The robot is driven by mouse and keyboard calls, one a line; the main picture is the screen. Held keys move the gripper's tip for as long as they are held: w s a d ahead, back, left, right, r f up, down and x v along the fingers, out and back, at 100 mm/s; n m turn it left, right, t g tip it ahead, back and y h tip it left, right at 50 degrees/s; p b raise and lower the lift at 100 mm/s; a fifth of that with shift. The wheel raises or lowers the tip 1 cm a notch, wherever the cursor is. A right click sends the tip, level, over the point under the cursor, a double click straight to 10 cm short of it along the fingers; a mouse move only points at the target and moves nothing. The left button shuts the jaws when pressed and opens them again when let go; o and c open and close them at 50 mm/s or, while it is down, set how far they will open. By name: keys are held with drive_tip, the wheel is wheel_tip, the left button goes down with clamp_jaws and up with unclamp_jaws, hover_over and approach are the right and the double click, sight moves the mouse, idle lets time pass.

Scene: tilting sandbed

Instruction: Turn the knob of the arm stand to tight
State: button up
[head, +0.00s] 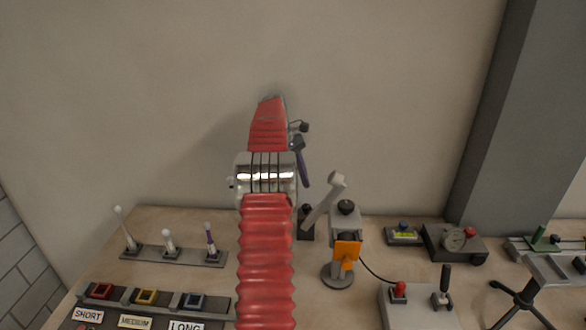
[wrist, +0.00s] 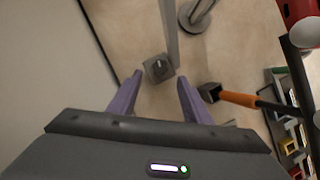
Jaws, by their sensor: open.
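The arm stand (head: 338,275) stands right of my arm in the head view, with a round grey base, a black knob (head: 346,207) on top and a tilted pale bar (head: 322,203) beside it. In the wrist view a square grey block with a small knob (wrist: 158,67) shows just beyond and between my fingertips; I cannot tell whether it is the same knob. My gripper (wrist: 159,80) is open and empty, its two purple fingers apart. In the head view it is mostly hidden behind my red arm; one purple finger (head: 301,162) shows above the bench.
A dark block with an orange handle (wrist: 238,98) lies close to the right finger in the wrist view. A lever rack (head: 170,256), coloured trays (head: 146,297) and a gauge box (head: 453,240) are nearby. The wall is close behind.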

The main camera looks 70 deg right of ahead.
drive_tip(key=shift+v, duration=2.85)
